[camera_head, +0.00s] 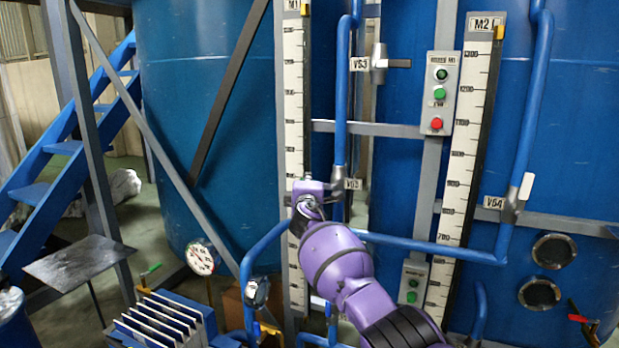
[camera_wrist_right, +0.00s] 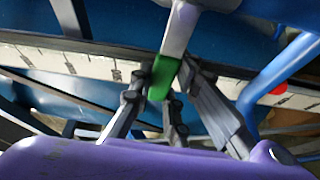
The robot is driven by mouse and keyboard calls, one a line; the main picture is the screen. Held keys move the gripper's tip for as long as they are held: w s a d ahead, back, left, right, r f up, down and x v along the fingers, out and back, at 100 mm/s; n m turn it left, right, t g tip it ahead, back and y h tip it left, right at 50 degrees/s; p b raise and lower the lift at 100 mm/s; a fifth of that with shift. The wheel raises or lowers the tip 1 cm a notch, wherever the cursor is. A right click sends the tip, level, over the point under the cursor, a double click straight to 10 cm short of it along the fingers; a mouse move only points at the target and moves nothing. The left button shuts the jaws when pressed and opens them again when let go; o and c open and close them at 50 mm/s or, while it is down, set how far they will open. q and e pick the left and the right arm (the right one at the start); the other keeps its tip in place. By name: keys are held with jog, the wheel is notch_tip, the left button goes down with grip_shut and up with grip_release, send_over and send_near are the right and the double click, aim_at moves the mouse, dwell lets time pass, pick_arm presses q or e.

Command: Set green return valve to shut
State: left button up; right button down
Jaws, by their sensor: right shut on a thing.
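A green valve handle (camera_wrist_right: 162,80) on a pale grey stem (camera_wrist_right: 181,30) shows in the right wrist view. The fingers of my right gripper (camera_wrist_right: 164,90) are on both sides of the green handle, shut on it. In the head view, my purple right arm comes from the lower right and ends beside the left scale; its fingers and this green handle cannot be made out there. My left gripper is in neither view.
Blue pipes (camera_head: 400,243) cross behind my arm. Scale boards M1 (camera_head: 294,90) and M2 (camera_head: 470,130) stand before blue tanks (camera_head: 200,120). A push-button box (camera_head: 441,92) hangs between them. A gauge (camera_head: 200,258) and another green handle (camera_head: 151,269) are lower left; a red handle (camera_head: 577,318) is lower right.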

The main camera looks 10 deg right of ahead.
jog(key=shift+f, duration=0.2)
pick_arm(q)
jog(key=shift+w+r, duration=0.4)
pick_arm(e)
jog(key=shift+f+n, duration=0.2)
jog(key=shift+n, duration=0.1)
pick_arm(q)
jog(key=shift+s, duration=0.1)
pick_arm(e)
jog(key=shift+f, duration=0.1)
jog(key=c, duration=1.6)
grip_release()
jog(key=shift+c, duration=0.2)
jog(key=shift+s, duration=0.1)
jog(key=v, duration=1.2)
jog(key=shift+r, duration=0.25)
